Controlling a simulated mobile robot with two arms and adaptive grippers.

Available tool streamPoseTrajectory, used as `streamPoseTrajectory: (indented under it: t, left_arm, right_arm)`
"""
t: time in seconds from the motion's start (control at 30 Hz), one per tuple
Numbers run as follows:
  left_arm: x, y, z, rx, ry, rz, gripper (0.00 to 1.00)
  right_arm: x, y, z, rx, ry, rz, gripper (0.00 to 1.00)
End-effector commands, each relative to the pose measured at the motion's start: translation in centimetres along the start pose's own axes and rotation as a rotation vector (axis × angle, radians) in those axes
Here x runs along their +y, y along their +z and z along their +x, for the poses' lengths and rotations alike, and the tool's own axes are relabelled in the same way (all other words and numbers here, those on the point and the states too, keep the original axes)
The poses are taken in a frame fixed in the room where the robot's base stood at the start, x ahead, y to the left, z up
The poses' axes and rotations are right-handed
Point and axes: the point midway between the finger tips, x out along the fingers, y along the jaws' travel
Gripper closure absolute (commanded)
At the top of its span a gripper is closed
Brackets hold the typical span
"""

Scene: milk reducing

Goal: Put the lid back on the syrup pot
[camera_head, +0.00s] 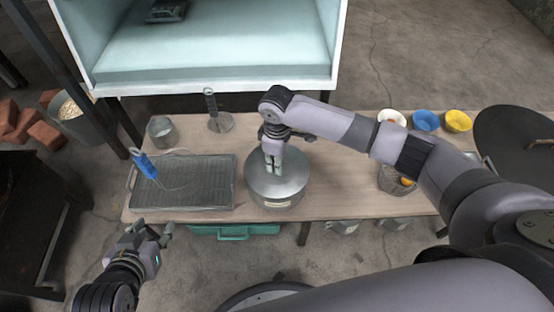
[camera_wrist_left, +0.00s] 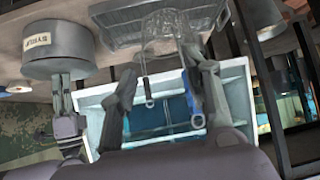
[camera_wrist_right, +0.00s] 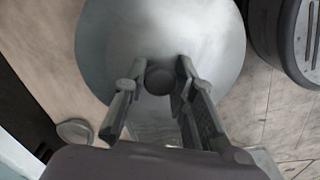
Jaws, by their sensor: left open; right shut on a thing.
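The syrup pot (camera_head: 275,204) is a wide silver pot with a pale label, standing near the middle of the wooden table. It also shows in the left wrist view (camera_wrist_left: 52,62). Its broad silver lid (camera_head: 292,182) is over the pot's top; whether it is fully seated I cannot tell. My right gripper (camera_head: 272,168) points down at the lid's centre, shut on the round knob (camera_wrist_right: 159,80), seen between its fingers in the right wrist view. The rest of the lid (camera_wrist_right: 205,30) spreads around them. My left gripper (camera_head: 153,231) is open and empty, off the table's front left edge.
A grey ridged tray (camera_head: 205,183) with a blue-handled device (camera_head: 145,165) is left of the pot. A metal cup (camera_head: 162,131) and a stand (camera_head: 220,122) are behind. Blue (camera_head: 426,120) and yellow (camera_head: 458,121) bowls are at the back right. A teal crate (camera_head: 234,231) is below the table.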

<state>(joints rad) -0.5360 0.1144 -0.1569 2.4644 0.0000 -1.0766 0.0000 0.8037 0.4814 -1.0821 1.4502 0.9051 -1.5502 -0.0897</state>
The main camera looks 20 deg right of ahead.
Motion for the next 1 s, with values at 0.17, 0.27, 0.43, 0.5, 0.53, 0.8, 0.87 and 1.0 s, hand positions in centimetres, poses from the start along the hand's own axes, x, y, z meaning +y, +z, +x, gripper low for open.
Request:
streamPoseTrajectory:
  t: [0.17,0.27,0.43,0.5,0.53,0.8,0.87,1.0]
  left_arm:
    - [-0.1,0.3,-0.1,-0.013,-0.001,0.0,0.56]
    - [-0.1,0.5,-0.1,-0.025,-0.002,0.0,0.56]
    - [-0.1,0.8,-0.2,-0.039,-0.003,0.001,0.56]
    - [-0.2,0.8,-0.2,-0.044,-0.003,0.001,0.56]
    - [-0.2,0.9,-0.2,-0.047,-0.004,0.001,0.56]
    - [-0.3,1.4,-0.4,-0.072,-0.005,0.002,0.56]
    - [-0.3,1.5,-0.4,-0.076,-0.006,0.002,0.56]
    - [-0.3,1.9,-0.5,-0.095,-0.006,0.001,0.56]
  right_arm:
    - [0.0,0.0,-0.1,0.001,0.0,0.0,1.0]
    - [0.0,0.0,-0.1,0.001,0.0,0.0,1.0]
    - [0.0,0.0,-0.1,0.001,0.0,0.0,1.0]
    - [0.0,0.0,-0.1,0.001,0.0,0.0,1.0]
    - [0.0,0.0,-0.1,0.001,0.0,0.0,1.0]
    - [0.0,0.0,-0.1,0.001,0.0,0.0,1.0]
    - [0.0,0.0,-0.1,0.001,0.0,0.0,1.0]
    - [0.0,0.0,-0.1,0.001,0.0,0.0,1.0]
